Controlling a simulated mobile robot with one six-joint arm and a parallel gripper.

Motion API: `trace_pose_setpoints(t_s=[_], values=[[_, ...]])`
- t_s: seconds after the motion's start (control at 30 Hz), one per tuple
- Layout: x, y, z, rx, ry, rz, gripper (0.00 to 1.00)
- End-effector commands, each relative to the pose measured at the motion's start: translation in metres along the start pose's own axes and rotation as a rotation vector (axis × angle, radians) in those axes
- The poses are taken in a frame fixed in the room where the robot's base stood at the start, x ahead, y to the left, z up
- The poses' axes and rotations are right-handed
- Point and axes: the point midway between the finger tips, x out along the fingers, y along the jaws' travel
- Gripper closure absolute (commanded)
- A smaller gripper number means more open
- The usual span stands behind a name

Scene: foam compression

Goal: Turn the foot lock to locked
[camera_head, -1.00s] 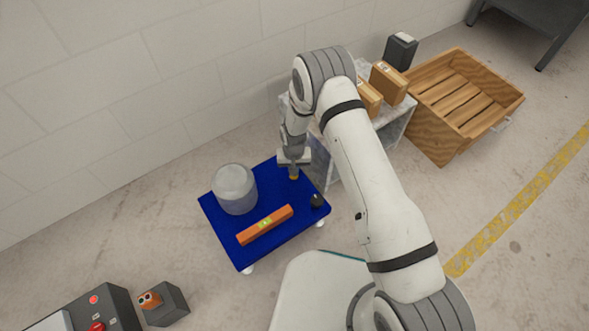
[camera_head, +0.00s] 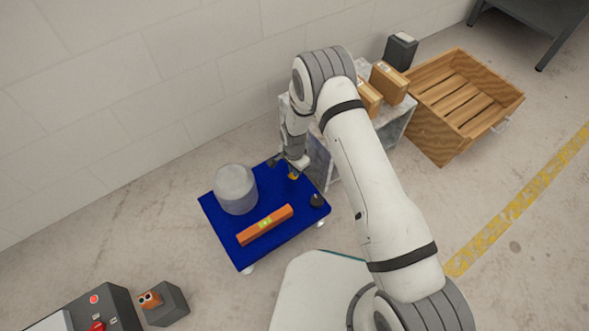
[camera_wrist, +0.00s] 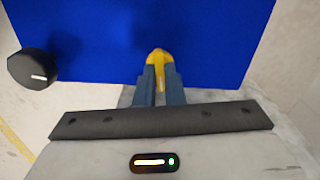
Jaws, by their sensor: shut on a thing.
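A blue platform (camera_head: 270,205) on small white wheels stands on the floor below my arm. A small yellow lever (camera_head: 294,176), likely the foot lock, is at its far right part. In the wrist view the yellow lever (camera_wrist: 157,57) sits between the tips of my gripper (camera_wrist: 160,75), which is shut on it. My gripper (camera_head: 293,170) points down at the platform in the head view. A black round knob (camera_head: 318,200) with a white mark is near the right corner. It also shows in the wrist view (camera_wrist: 30,67). No lock marking is readable.
A pale cylinder (camera_head: 235,189) and an orange level (camera_head: 264,226) are on the platform. A grey shelf (camera_head: 395,130) with boxes stands close to the right of my gripper, beside a wooden crate (camera_head: 437,125). A control box (camera_head: 110,307) is at the lower left.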

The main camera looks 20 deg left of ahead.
Motion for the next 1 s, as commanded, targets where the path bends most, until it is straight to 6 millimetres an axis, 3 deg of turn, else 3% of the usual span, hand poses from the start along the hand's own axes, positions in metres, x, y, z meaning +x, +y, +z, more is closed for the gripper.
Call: trace_pose_setpoints(t_s=[0.3,0.87,0.9,1.0], values=[[0.0009,0.0014,0.0016,0.133,-0.002,0.004,1.0],[0.001,0.0016,0.0018,0.165,-0.002,0.005,1.0],[0.001,0.0016,0.0018,0.165,-0.002,0.005,0.91],[0.0009,0.0013,0.0016,0.165,-0.002,0.004,0.82]])
